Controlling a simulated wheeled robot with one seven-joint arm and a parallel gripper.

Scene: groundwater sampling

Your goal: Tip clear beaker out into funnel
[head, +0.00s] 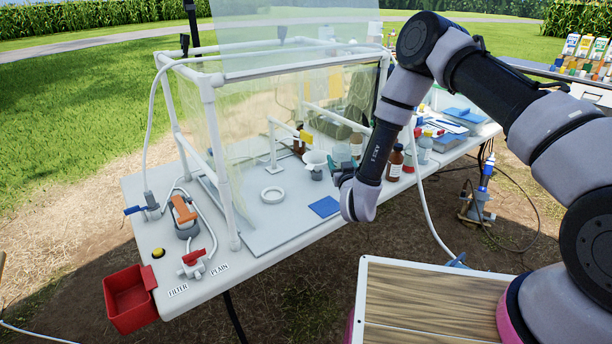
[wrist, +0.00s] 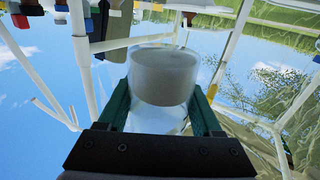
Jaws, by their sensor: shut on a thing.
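The white funnel (head: 316,158) stands upright over the grey mat on the table, just left of my gripper (head: 338,172) in the head view. In the wrist view my gripper (wrist: 160,108) has its green fingers shut on the clear beaker (wrist: 172,122), whose wall shows between them. A pale grey-white round body (wrist: 165,78) fills the middle there; I cannot tell whether it is the beaker's contents or something beyond it. The wrist view is upside down, with sky low in it. In the head view the beaker is largely hidden by my wrist, so its tilt is unclear.
A white pipe frame with clear sheeting (head: 232,150) stands around the mat. Brown bottles (head: 395,162) stand close right of my gripper. A white ring (head: 272,195) and a blue square (head: 325,207) lie on the mat. A red bin (head: 130,300) hangs at the left.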

